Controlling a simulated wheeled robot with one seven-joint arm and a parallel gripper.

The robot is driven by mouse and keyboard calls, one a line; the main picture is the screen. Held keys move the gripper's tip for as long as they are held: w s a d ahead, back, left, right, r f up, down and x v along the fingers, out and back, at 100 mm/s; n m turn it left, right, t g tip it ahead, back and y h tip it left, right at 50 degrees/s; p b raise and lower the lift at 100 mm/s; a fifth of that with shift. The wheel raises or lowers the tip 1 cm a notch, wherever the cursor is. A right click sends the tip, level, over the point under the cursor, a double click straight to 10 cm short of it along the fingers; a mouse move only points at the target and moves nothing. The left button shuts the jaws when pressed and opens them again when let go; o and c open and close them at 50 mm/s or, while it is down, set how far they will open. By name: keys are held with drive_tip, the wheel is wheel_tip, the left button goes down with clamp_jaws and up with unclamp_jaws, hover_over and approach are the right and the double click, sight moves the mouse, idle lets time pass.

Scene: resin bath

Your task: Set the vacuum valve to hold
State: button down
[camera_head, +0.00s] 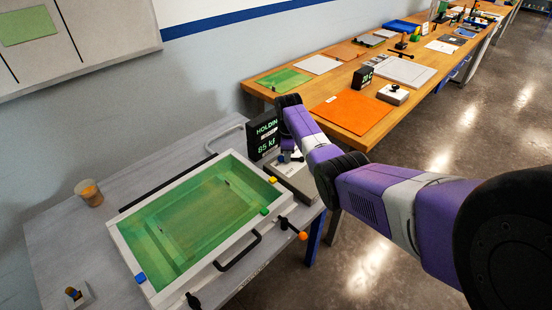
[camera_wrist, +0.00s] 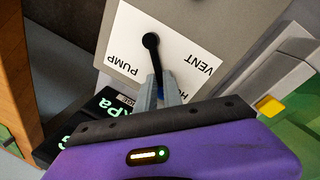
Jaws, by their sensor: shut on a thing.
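The vacuum valve is a grey box (camera_head: 297,176) at the right end of the grey bench. In the wrist view its white label (camera_wrist: 190,62) reads PUMP, VENT and a partly hidden word starting HO. A black lever (camera_wrist: 152,50) runs from its round end at the label's middle to my gripper (camera_wrist: 161,92), beside the partly hidden word. My gripper is shut on the lever, and its fingers cover the lever's far part. The black display (camera_head: 264,135) behind the valve reads "HOLDIN" and about 85, with its right edge cut off by my arm.
A white-framed bath (camera_head: 128,241) with green contents stands left of the valve, with clamps and a black handle along its front. A cup (camera_head: 89,194) sits at the far left. A wooden bench (camera_head: 317,91) with an orange mat (camera_head: 352,111) stands behind.

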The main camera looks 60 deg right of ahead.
drive_tip(key=shift+w+a+r+n, duration=0.2)
drive_tip(key=shift+w+a+n, duration=0.2)
drive_tip(key=shift+w, duration=0.15)
drive_tip(key=c, duration=1.5)
unclamp_jaws()
drive_tip(key=shift+f, duration=0.1)
drive_tip(key=shift+s, duration=0.1)
